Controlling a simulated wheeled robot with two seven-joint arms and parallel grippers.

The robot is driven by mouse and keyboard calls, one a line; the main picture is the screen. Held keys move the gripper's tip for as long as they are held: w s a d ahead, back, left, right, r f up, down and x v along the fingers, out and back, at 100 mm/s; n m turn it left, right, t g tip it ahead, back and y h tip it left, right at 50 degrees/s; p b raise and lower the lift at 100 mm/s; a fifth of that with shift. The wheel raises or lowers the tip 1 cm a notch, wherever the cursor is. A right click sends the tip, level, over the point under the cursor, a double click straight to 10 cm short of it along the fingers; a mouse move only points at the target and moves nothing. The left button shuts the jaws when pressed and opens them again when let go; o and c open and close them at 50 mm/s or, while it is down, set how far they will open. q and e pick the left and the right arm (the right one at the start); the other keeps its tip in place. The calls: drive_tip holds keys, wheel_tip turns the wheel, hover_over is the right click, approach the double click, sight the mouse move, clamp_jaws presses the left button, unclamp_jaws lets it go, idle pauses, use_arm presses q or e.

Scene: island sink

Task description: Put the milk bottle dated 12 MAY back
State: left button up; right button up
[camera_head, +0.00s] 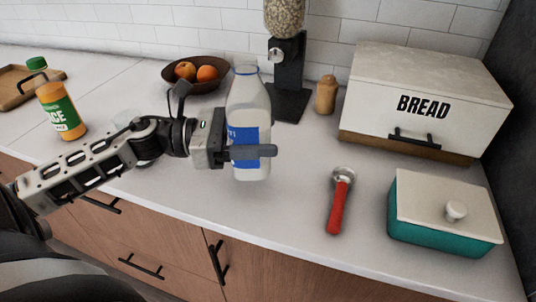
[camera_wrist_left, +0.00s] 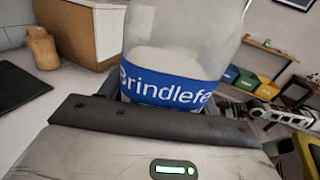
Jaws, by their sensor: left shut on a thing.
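My left gripper (camera_head: 247,152) is shut on a milk bottle (camera_head: 250,100). The bottle is translucent with white milk, a blue cap ring and a blue label, and it is roughly upright. In the left wrist view the bottle (camera_wrist_left: 175,55) rises beyond the gripper, with "Brindlefe" readable on its label. No date can be read in either view. The bottle appears in front of the counter, and I cannot tell whether its base touches the counter. My right gripper is not seen in the head view.
On the counter (camera_head: 290,220) are a juice bottle (camera_head: 58,107), a fruit bowl (camera_head: 178,84), a grain dispenser (camera_head: 288,65), a wooden shaker (camera_head: 326,95), a bread box (camera_head: 378,100), a red-handled tool (camera_head: 338,207) and a teal lidded box (camera_head: 428,222). The front middle is clear.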

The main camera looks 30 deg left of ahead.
use_arm(q)
drive_tip(key=w+f, duration=0.2)
drive_tip(key=f, duration=0.1)
drive_tip(key=shift+w+f, duration=0.15)
drive_tip(key=shift+w, duration=0.25)
wheel_tip(320, 180, down, 2)
drive_tip(key=shift+f+p, duration=0.2)
drive_tip(key=shift+p, duration=0.2)
drive_tip(key=shift+f, duration=0.3)
drive_tip(key=shift+d+f, duration=0.1)
drive_tip(key=shift+f, duration=0.15)
drive_tip(key=o, duration=1)
